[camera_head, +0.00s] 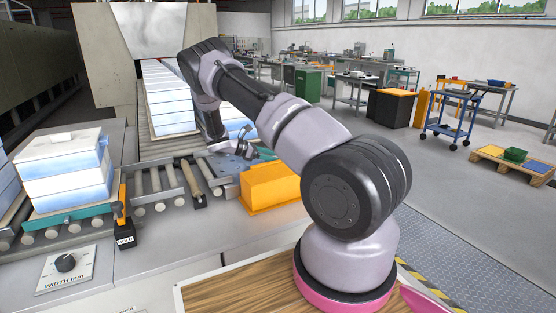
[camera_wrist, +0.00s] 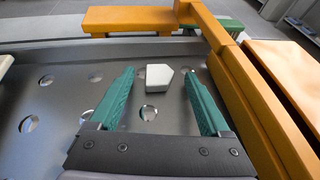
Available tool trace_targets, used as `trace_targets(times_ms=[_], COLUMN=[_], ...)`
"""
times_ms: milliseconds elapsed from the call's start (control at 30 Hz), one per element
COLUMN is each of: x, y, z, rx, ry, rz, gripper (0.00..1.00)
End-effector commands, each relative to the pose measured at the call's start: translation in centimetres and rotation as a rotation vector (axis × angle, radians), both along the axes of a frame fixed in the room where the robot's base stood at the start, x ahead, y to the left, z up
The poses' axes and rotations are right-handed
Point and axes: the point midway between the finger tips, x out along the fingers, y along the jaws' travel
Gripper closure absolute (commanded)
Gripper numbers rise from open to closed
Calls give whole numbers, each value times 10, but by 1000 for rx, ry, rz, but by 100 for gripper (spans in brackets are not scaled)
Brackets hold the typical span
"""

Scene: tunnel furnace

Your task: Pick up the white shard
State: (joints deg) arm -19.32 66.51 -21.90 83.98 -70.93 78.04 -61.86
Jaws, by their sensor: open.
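The white shard (camera_wrist: 158,77) is a small, pale, angular block. In the wrist view it lies on a grey metal plate with round holes (camera_wrist: 60,77). My gripper (camera_wrist: 160,90) has two green fingers spread apart, and the shard shows in the gap between their tips, near the far end. No contact between finger and shard is visible. In the head view my gripper (camera_head: 240,150) is over the plate beside the orange box (camera_head: 270,187). The shard cannot be made out there.
An orange wall (camera_wrist: 255,95) runs close along the right of my right finger, and an orange bar (camera_wrist: 130,18) lies beyond the plate. In the head view, a roller conveyor (camera_head: 165,185) carries stacked white-blue blocks (camera_head: 65,168) at left. A blue cart (camera_head: 447,120) stands farther right.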

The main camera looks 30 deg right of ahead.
Motion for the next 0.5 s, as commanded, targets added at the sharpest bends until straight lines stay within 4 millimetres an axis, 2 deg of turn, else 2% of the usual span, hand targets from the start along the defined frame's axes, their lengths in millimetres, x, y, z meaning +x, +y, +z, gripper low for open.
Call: trace_targets(times_ms=[33, 233, 267, 500], x=[0, 0, 0, 0], y=[0, 0, 0, 0], z=[0, 0, 0, 2], rx=[0, 0, 0, 0], ry=[0, -1, -1, -1], rz=[0, 0, 0, 0], gripper=[19, 95, 100, 100])
